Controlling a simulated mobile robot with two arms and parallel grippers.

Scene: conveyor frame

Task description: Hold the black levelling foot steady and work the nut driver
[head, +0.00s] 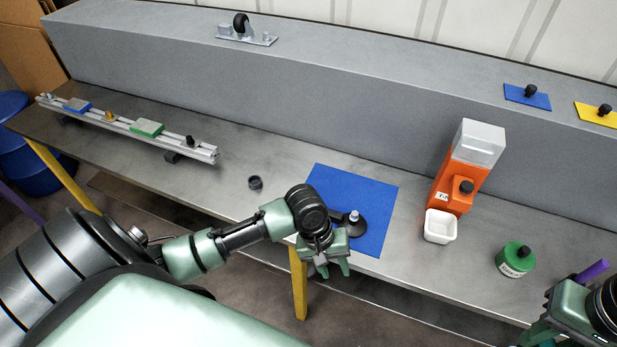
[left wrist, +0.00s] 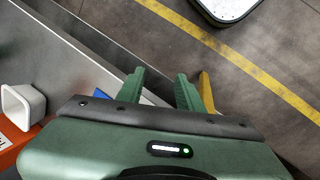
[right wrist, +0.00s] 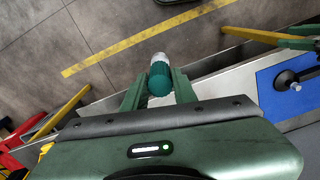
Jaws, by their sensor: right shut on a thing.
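The black levelling foot (head: 348,232) stands on the blue mat (head: 330,185), its round base down and a pale metal stud on top. It also shows in the right wrist view (right wrist: 284,80). My left gripper (head: 334,266) is open and empty at the table's front edge, just in front of the foot and apart from it. In the left wrist view, nothing shows between its fingers (left wrist: 158,88). My right gripper (right wrist: 158,84) is shut on a teal cylinder with a pale end, seemingly the nut driver (right wrist: 160,68). In the head view, the driver cannot be made out.
An orange dispenser (head: 450,190) and a white cup (head: 441,226) stand right of the mat. A green tin (head: 515,259) is further right. A small dark cup (head: 255,183) is left of the mat. A metal rail (head: 130,127) lies at the far left. A grey ledge runs behind.

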